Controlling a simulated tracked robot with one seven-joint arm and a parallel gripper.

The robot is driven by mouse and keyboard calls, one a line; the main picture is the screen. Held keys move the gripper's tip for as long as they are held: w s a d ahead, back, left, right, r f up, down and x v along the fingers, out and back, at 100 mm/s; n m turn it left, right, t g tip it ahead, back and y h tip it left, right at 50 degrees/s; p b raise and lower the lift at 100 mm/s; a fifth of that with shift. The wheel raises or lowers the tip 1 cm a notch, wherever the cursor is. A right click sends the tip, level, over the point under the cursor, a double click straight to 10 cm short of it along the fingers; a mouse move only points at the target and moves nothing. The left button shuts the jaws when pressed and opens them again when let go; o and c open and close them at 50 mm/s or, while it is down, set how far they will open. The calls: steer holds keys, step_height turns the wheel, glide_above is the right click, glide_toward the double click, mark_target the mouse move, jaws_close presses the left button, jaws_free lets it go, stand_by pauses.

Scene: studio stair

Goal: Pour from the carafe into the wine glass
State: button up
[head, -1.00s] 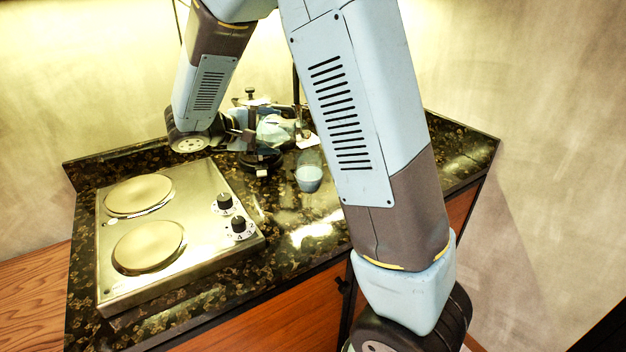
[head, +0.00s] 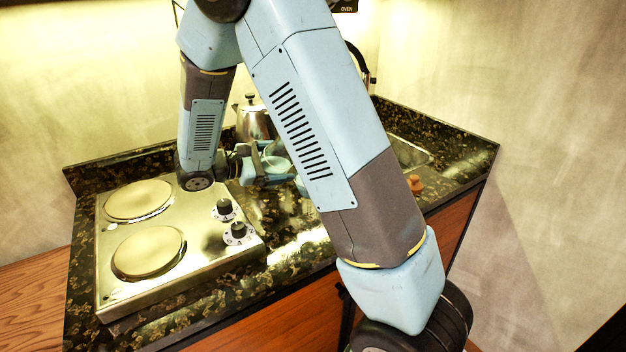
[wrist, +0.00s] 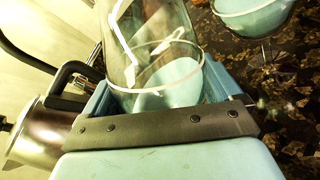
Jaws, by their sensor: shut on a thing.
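My gripper (head: 264,172) is shut on the clear glass carafe (head: 277,150), beside the hot plate and in front of the kettle. In the wrist view the carafe (wrist: 165,45) stands between the fingers and holds pale blue liquid (wrist: 172,88) in its lower part. The wine glass (wrist: 255,20) is at the top right of the wrist view, apart from the carafe, with pale blue liquid in its bowl. Its upper part is cut off there. In the head view I cannot make out the wine glass; my arm covers that area.
A metal kettle (head: 253,122) stands behind my gripper; it also shows at the left of the wrist view (wrist: 42,135). A two-plate cooker (head: 185,262) fills the left of the dark counter. A sink (head: 408,152) and a small orange object (head: 415,184) are at the right.

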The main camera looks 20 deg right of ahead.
steer(key=shift+w+f+n+b, duration=0.1)
steer(key=shift+f+n+b, duration=0.35)
steer(key=shift+f, duration=0.45)
steer(key=shift+r+n+h+b, duration=0.3)
steer(key=shift+n+h+b, duration=0.1)
steer(key=shift+n+h, duration=0.25)
steer(key=shift+f+n+g+h+b, duration=0.3)
steer(key=shift+n+g, duration=0.1)
steer(key=shift+n, duration=0.3)
steer(key=shift+r+n, duration=0.1)
steer(key=shift+n, duration=0.2)
steer(key=shift+s+d+r+n+h+b, duration=0.1)
steer(key=shift+s+r+n+h+b, duration=0.1)
steer(key=shift+r+n+h+b, duration=0.4)
steer(key=shift+f+y+b, duration=0.15)
steer(key=shift+y+b, duration=0.1)
steer(key=shift+b, duration=0.05)
steer(key=shift+d, duration=0.1)
